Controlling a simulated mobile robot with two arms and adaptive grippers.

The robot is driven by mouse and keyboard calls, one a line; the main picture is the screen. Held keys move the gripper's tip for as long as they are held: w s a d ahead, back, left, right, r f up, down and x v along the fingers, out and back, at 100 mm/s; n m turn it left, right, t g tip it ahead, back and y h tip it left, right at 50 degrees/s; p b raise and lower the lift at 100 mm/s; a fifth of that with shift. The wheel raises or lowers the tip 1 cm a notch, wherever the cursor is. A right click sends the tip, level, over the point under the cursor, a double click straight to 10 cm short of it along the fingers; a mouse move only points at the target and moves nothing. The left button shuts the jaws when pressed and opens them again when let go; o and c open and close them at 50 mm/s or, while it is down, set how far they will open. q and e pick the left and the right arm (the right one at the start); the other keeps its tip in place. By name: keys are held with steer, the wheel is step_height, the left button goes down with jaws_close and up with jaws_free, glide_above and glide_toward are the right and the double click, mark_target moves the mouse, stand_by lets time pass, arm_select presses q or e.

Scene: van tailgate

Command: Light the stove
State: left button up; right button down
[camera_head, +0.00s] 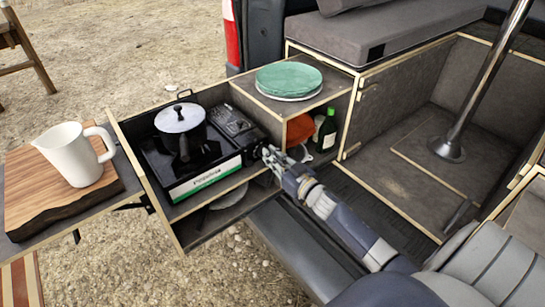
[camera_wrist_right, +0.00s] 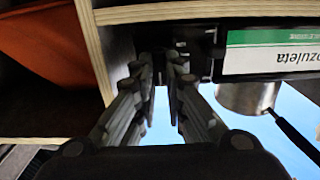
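The black camping stove (camera_head: 215,150) sits in the pulled-out wooden drawer, with a white and green label on its front. A dark pot with a lid (camera_head: 180,122) stands on its burner. My right gripper (camera_head: 268,153) is at the right end of the stove's front, beside the label. In the right wrist view, the two fingers (camera_wrist_right: 161,75) point at the dark front panel (camera_wrist_right: 190,45), with a narrow gap between them. The stove's knob is not distinct; the fingertips and shadow cover that spot. I cannot tell whether they grip it. My left gripper is not in view.
A white pitcher (camera_head: 74,154) stands on a wooden board (camera_head: 55,210) at the left. Green plates (camera_head: 289,78) lie on the cabinet right of the stove. A green bottle (camera_head: 327,131) and an orange item (camera_head: 299,129) sit in the shelf close to my right gripper.

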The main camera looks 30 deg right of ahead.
steer(key=shift+n, duration=0.4)
steer(key=n+b, duration=0.2)
steer(key=n, duration=0.5)
steer(key=f+n+b, duration=0.1)
steer(key=n+b, duration=0.1)
steer(key=n, duration=0.6)
steer(key=n+b, duration=0.2)
steer(key=n, duration=0.6)
steer(key=shift+a+f, duration=0.15)
steer(key=shift+a, duration=0.25)
steer(key=shift+n, duration=0.4)
steer(key=c, duration=1.7)
jaws_free()
steer(key=shift+o, duration=0.2)
steer(key=shift+s, duration=0.1)
